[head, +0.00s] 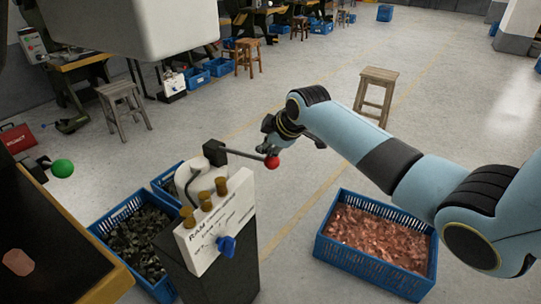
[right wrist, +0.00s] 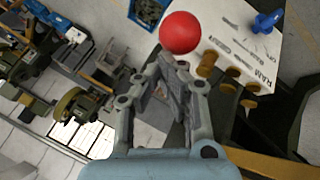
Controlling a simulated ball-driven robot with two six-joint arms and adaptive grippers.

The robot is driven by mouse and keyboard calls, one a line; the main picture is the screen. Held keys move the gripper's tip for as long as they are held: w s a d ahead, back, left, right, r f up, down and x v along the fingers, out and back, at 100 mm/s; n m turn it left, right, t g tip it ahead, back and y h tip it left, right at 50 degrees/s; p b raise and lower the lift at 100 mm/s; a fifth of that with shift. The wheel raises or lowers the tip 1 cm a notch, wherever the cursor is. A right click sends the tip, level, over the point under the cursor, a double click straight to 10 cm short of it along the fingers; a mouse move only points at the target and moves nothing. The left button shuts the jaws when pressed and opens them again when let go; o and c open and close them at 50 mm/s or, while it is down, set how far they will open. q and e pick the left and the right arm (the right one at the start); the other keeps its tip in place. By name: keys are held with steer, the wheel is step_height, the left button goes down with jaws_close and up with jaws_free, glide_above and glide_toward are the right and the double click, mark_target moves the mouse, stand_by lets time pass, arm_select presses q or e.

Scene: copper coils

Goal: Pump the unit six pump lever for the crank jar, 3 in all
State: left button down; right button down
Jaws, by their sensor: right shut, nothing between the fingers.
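The pump lever (head: 245,155) is a dark rod running right from the top of the pump unit to a red ball knob (head: 272,162). The unit has a white lettered panel (head: 215,228) with a blue knob (head: 226,246) and several brass posts. My right gripper (head: 268,145) is just above and behind the red ball in the head view. In the right wrist view the gripper (right wrist: 168,80) is shut and empty, with the red ball (right wrist: 180,32) just beyond its fingertips. I cannot tell whether they touch. My left gripper is not in view. No crank jar is clearly identifiable.
A blue crate of copper pieces (head: 318,246) stands on the floor right of the unit. A blue crate of dark scrap (head: 163,291) stands at its left. A wooden stool (head: 377,76) stands behind my right arm. A bench edge (head: 113,284) is at lower left.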

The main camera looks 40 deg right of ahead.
mark_target(273, 163)
steer(key=shift+s+d+f+b, duration=0.15)
steer(key=shift+f+b, duration=0.4)
steer(key=shift+f, duration=0.45)
steer(key=shift+s+a+f+b, duration=0.15)
steer(key=shift+f+b, duration=0.35)
steer(key=shift+f, duration=0.55)
steer(key=shift+s+d+f+b, duration=0.2)
steer(key=shift+f+b, duration=0.35)
steer(key=shift+f, duration=0.45)
stand_by(1.8)
steer(key=shift+r, duration=0.1)
stand_by(0.4)
steer(key=shift+w+a+r+p, duration=0.1)
steer(key=shift+w+r+p, duration=0.1)
steer(key=shift+r+p, duration=0.95)
steer(key=shift+w+a+r+p, duration=0.1)
steer(key=shift+w+r+p, duration=0.1)
steer(key=shift+r+p, duration=0.9)
steer(key=shift+w+r+p, duration=0.2)
steer(key=shift+r+p, duration=0.8)
steer(key=shift+r, duration=0.3)
steer(key=r+p, duration=0.2)
steer(key=r, duration=0.1)
steer(key=shift+w, duration=0.2)
steer(key=shift+w+a+r+p, duration=0.15)
steer(key=shift+r+p, duration=0.35)
steer(key=shift+r, duration=0.5)
